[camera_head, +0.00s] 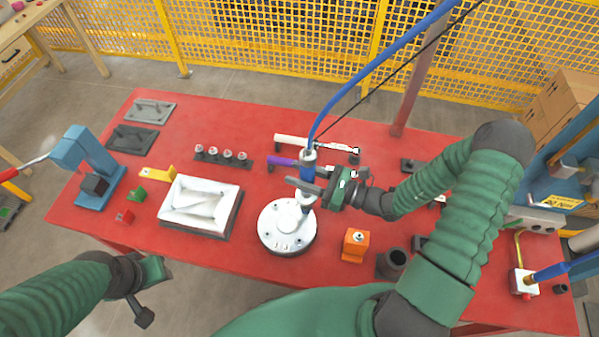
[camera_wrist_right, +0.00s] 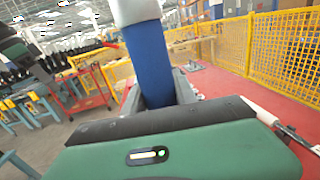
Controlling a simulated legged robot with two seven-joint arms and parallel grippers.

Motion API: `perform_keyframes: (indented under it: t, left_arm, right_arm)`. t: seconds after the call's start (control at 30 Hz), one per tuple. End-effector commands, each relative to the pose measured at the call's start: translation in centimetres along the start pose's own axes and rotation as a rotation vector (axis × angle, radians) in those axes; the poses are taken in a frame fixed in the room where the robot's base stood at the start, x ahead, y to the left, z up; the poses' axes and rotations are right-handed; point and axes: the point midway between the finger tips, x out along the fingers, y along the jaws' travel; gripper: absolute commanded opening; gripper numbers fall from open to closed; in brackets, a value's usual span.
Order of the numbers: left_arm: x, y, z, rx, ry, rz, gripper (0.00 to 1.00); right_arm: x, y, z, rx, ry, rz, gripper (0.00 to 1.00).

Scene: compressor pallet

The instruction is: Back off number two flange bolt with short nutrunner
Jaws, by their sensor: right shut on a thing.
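The short nutrunner (camera_head: 308,168) is a blue and silver upright tool with a blue hose rising from its top. My right gripper (camera_head: 314,189) is shut on its body. The tool's lower end is over the right upper part of the round silver flange (camera_head: 272,228); I cannot tell whether it touches a bolt. Several small bolts show on the flange, and their numbers cannot be read. In the right wrist view the blue tool body (camera_wrist_right: 149,62) stands between the jaws. My left gripper (camera_head: 143,312) hangs off the table's front edge, away from the flange; its jaws are unclear.
A white tray (camera_head: 232,213) sits left of the flange and an orange block (camera_head: 355,243) right of it. White and purple tools (camera_head: 281,161) lie behind. A blue press (camera_head: 92,195) stands at the left. The red table (camera_head: 98,219) has clear room at its front left.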

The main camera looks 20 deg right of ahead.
Motion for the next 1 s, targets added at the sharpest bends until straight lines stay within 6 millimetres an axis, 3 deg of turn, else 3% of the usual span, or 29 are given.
perform_keyframes:
  t: [1.0]
  left_arm:
    - [0.7,0.0,0.2,0.0,0.0,0.0,0.36]
  right_arm:
    - [0.0,0.0,-1.0,0.0,-0.003,0.001,0.0]
